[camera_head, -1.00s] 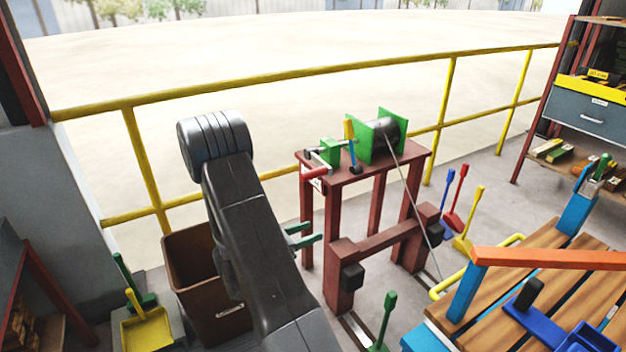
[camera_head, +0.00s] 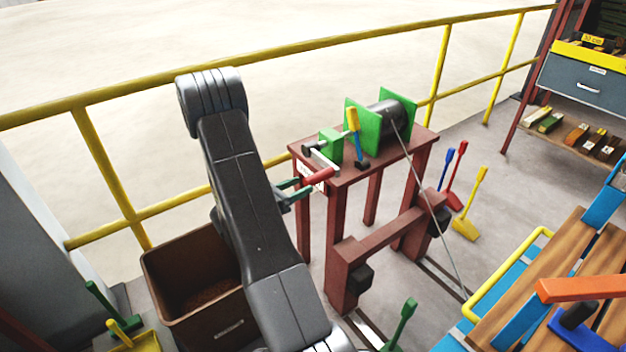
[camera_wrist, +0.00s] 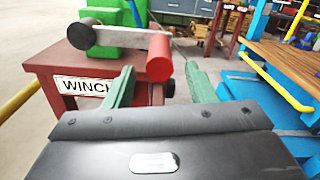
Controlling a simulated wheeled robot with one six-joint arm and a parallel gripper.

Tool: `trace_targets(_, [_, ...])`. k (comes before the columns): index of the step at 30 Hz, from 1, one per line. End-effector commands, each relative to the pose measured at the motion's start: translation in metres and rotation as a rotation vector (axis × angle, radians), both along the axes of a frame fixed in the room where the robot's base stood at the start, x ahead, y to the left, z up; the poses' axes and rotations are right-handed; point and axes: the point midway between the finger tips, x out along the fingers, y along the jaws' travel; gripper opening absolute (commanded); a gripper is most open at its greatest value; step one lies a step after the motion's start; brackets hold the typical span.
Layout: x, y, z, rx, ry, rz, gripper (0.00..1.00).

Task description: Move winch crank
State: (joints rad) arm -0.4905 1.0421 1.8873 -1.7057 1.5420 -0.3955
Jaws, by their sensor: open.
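The winch crank (camera_head: 323,160) has a grey arm, a dark hub and a red handle (camera_head: 318,176). It sits on the near left end of the winch, over the edge of the red-brown stand (camera_head: 390,165). In the wrist view the red handle (camera_wrist: 159,57) hangs at the end of the crank arm (camera_wrist: 120,38), which runs rightward from the hub. My gripper (camera_head: 298,189) is open with green fingers, close to the handle at its left in the head view. In the wrist view the handle appears between the fingertips (camera_wrist: 160,80); contact cannot be told.
A green-flanged winch drum (camera_head: 385,118) and a blue lever with a yellow grip (camera_head: 354,132) are beside the crank. A cable runs down from the drum. A brown bin (camera_head: 195,285) stands below my arm. A yellow railing (camera_head: 250,57) runs behind. A wooden bench (camera_head: 520,285) is at right.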

Motion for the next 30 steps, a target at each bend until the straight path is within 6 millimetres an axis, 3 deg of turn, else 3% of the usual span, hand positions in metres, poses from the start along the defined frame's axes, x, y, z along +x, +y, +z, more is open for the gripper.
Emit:
trace_targets(9, [0.026,-0.037,0.000,0.001,-0.001,-0.003,0.50])
trace_targets(23, [0.033,-0.045,0.000,-0.001,0.001,0.000,0.50])
trace_targets(30, [0.032,-0.045,0.000,0.000,0.000,0.000,0.05])
